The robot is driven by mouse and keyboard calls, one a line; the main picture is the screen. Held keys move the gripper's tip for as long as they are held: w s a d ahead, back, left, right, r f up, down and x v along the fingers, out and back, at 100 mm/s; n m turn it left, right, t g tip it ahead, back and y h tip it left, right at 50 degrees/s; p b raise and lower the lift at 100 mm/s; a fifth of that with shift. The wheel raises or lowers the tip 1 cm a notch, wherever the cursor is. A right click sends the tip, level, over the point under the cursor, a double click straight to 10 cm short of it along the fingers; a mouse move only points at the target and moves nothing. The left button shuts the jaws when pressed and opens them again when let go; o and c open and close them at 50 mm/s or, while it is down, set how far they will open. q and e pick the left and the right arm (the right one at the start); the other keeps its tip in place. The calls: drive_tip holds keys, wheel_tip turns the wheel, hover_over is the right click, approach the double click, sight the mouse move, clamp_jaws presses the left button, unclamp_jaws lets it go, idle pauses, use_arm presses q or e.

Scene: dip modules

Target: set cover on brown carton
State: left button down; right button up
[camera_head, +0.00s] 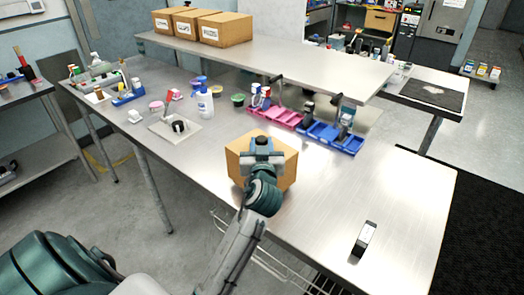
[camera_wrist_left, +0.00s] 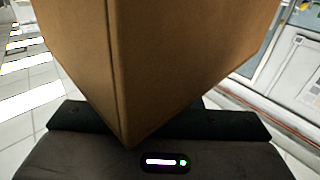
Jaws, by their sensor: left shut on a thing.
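A plain brown carton (camera_head: 284,164) is at the near edge of the steel table in the head view. My left gripper (camera_head: 262,150) is at its near side and overlaps it, shut on it. In the left wrist view the carton (camera_wrist_left: 190,55) fills the middle, with one vertical corner edge toward the camera and its lower end close to the dark gripper body. The fingertips are hidden there. I cannot make out a separate cover, nor tell whether the carton rests on the table or hangs above it. My right gripper is not in view.
Pink bins (camera_head: 275,117) and blue bins (camera_head: 330,136) stand behind the carton. A white bottle (camera_head: 205,105) and a plate with a black part (camera_head: 176,127) are at left. A small black object (camera_head: 365,238) lies at right. Labelled cartons (camera_head: 226,29) sit on the raised shelf. The table's right is mostly clear.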

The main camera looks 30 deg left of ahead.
use_arm(q)
drive_tip(key=shift+a+f, duration=0.1)
drive_tip(key=shift+f, duration=1)
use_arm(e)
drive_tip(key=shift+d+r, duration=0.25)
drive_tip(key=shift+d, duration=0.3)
use_arm(q)
drive_tip(key=shift+f+b, duration=0.35)
drive_tip(key=shift+b, duration=0.05)
drive_tip(key=c, duration=1.1)
unclamp_jaws()
drive_tip(key=shift+r, duration=0.1)
drive_tip(key=shift+c, duration=0.2)
drive_tip(key=shift+o, duration=0.5)
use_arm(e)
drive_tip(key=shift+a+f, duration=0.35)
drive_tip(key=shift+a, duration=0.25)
use_arm(q)
drive_tip(key=shift+r, duration=0.15)
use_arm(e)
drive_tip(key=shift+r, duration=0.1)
